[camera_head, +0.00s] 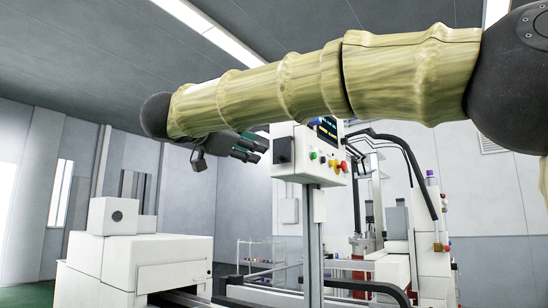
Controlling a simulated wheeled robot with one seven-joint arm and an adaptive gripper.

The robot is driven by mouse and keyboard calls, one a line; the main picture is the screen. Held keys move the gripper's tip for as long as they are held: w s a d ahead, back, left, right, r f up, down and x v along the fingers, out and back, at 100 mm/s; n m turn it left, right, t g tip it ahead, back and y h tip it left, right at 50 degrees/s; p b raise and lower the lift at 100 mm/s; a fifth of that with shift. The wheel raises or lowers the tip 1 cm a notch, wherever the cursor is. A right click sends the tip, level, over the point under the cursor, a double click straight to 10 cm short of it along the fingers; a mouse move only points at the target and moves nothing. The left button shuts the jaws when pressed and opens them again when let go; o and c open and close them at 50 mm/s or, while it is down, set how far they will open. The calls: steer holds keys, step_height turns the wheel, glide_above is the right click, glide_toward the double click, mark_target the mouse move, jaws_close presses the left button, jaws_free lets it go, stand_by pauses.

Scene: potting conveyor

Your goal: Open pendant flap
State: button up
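The pendant (299,168) is a pale control box on a grey post near the middle of the view. Its right face carries a small lit display (327,130) and green, red and yellow buttons. A dark square piece (283,150) sits on its left face; I cannot tell if this is the flap. My gripper (259,149) is left of the pendant, its dark teal-tipped fingers pointing right toward that face. Nothing shows in the fingers, and a gap seems to remain before the box. The finger spacing is unclear at this angle. My arm passes above and in front of the pendant's top.
A white machine housing (155,262) stands at the lower left with a pale box (113,216) on it. Conveyor machinery with black hoses (410,160) stands behind and right of the pendant. A wire shelf (262,252) is at the back. Open air lies left of my gripper.

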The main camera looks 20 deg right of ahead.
mark_target(277, 157)
steer(key=p+x, duration=0.2)
steer(key=x, duration=0.8)
steer(key=shift+w+d, duration=0.25)
steer(key=shift+w, duration=0.05)
steer(key=shift+f, duration=0.1)
jaws_close()
steer(key=shift+a, duration=0.1)
